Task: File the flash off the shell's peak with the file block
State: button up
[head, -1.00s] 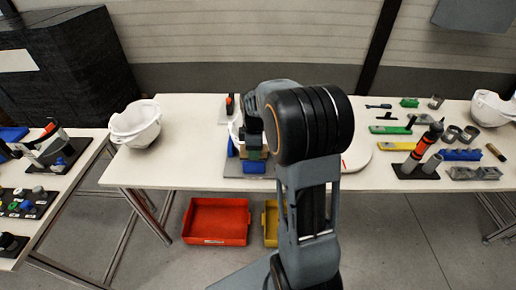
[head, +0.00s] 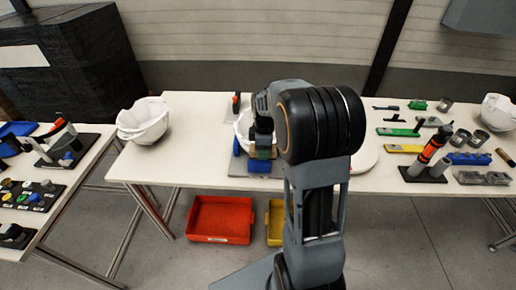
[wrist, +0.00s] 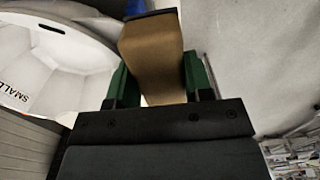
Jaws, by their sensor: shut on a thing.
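My gripper (head: 262,143) is over the fixture in the middle of the table. In the wrist view its green fingers (wrist: 154,75) are shut on the file block (wrist: 152,45), a tan block with a dark far end. The white shell (head: 243,118) sits on the fixture, mostly hidden behind my arm. In the wrist view a white shell (wrist: 50,65) with the lettering "SMALL" lies left of the block. I cannot tell whether the block touches the peak. The fixture has a grey plate (head: 236,170) and blue blocks (head: 259,166).
Another white shell (head: 143,120) stands at the table's left end and one (head: 498,112) at the far right. Tools, a red-and-black cylinder (head: 432,147) and small parts crowd the right side. A red bin (head: 220,219) and a yellow bin (head: 275,222) are below.

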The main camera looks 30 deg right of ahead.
jog(key=shift+s+d, duration=0.15)
jog(key=shift+d, duration=0.1)
jog(key=shift+w+a+f, duration=0.1)
jog(key=shift+w+a, duration=0.4)
jog(key=shift+a, duration=0.4)
jog(key=shift+w+a, duration=0.45)
jog(key=shift+a, duration=0.4)
jog(key=shift+s+d, duration=0.5)
jog(key=shift+d, duration=0.35)
notch_tip(320, 180, up, 8)
jog(key=p, duration=0.6)
